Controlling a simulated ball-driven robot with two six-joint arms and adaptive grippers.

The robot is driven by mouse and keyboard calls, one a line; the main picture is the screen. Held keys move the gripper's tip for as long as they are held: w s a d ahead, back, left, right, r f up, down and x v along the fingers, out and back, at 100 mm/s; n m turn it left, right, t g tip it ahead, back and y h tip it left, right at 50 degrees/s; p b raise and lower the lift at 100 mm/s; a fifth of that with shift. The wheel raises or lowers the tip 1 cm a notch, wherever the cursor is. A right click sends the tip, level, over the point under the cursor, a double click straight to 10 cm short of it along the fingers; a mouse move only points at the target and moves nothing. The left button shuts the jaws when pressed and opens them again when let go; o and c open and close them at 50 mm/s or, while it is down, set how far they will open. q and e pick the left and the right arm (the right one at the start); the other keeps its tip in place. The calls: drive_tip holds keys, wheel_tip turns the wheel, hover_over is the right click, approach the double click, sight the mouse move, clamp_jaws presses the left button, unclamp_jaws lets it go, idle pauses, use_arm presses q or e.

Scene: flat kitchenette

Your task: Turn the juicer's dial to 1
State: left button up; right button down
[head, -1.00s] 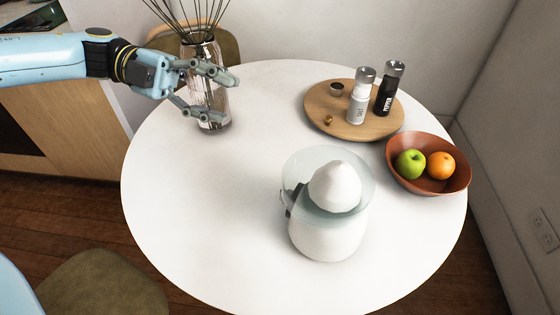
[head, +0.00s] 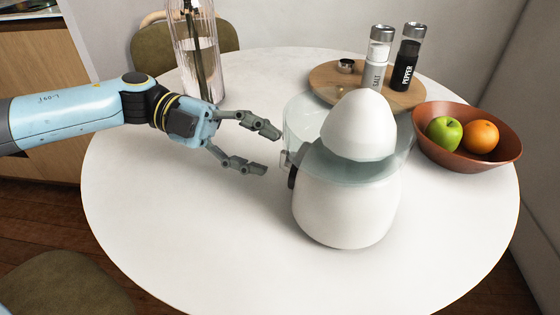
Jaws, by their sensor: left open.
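The white juicer (head: 346,205) stands upright on the round white table, with a clear bowl and a white cone on top. A dark part (head: 292,177), which may be the dial, shows at the juicer's left side; its markings cannot be read. My left gripper (head: 273,153) is open and empty, just left of the juicer, with its fingertips pointing at the dark part and a small gap between. My right gripper is not in view.
A glass vase (head: 199,60) stands behind my left gripper. A wooden tray (head: 408,98) holds a salt shaker (head: 376,62) and a pepper shaker (head: 406,64). A brown bowl (head: 500,160) of fruit is at the right. The table (head: 190,235) is clear in front.

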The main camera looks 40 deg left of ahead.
sight(281, 158)
use_arm(q)
drive_tip(key=shift+x, duration=1.9)
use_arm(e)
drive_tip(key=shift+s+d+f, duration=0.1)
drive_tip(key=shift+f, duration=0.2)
use_arm(q)
clamp_jaws()
